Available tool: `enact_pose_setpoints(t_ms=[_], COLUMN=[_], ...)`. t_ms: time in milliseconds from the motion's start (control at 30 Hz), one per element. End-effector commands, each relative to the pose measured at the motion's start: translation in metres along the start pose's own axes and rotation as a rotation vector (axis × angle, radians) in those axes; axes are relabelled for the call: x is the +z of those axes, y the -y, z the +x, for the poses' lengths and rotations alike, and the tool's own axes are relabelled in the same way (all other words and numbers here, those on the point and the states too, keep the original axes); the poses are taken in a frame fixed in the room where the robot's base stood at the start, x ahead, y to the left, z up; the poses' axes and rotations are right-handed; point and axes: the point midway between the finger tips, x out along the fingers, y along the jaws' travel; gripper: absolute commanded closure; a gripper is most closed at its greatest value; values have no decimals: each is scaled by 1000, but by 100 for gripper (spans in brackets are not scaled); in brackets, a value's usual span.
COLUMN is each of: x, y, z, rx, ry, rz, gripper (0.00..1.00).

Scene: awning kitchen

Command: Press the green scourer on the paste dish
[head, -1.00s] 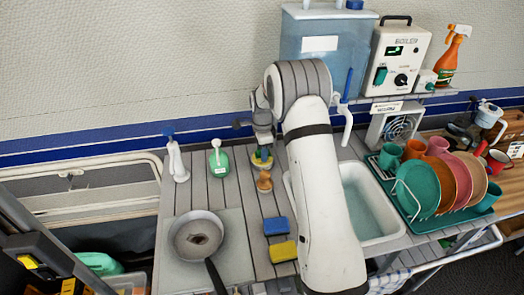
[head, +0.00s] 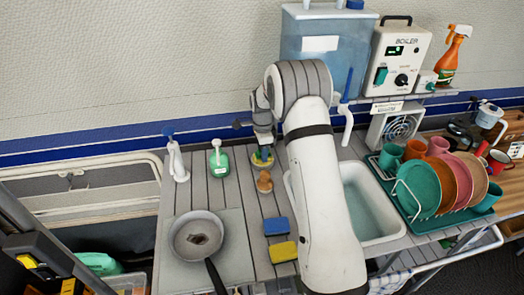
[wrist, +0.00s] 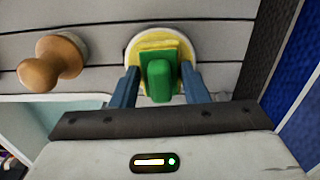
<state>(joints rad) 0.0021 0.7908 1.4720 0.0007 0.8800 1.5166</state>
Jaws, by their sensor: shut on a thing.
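The green scourer (wrist: 159,80) has a block handle and a flat green pad, and stands upright between the fingers of my gripper (wrist: 163,88) in the wrist view. My gripper is shut on its handle. The paste dish (wrist: 136,48) is a round white dish with yellow paste, directly beyond the scourer. The pad overlaps the paste in this view; whether it touches cannot be told for sure. In the head view my gripper (head: 263,150) is over the dish (head: 262,160), which my arm partly hides.
A wooden-handled brush (wrist: 50,62) stands beside the dish. A blue sponge (head: 276,226) and a yellow sponge (head: 283,252) lie nearer. A pan (head: 198,236) is at left, a green bottle (head: 218,160) behind it. The sink (head: 370,205) and dish rack (head: 440,212) are at right.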

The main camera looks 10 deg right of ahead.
Motion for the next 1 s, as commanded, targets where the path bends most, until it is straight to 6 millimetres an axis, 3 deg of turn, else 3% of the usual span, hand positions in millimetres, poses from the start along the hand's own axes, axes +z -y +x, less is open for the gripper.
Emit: enact_pose_setpoints(t_ms=[800,1000], x=[0,0], y=[0,0], z=[-66,-70], rx=[-3,-1], ry=[0,0], rz=[1,1], gripper=[77,77])
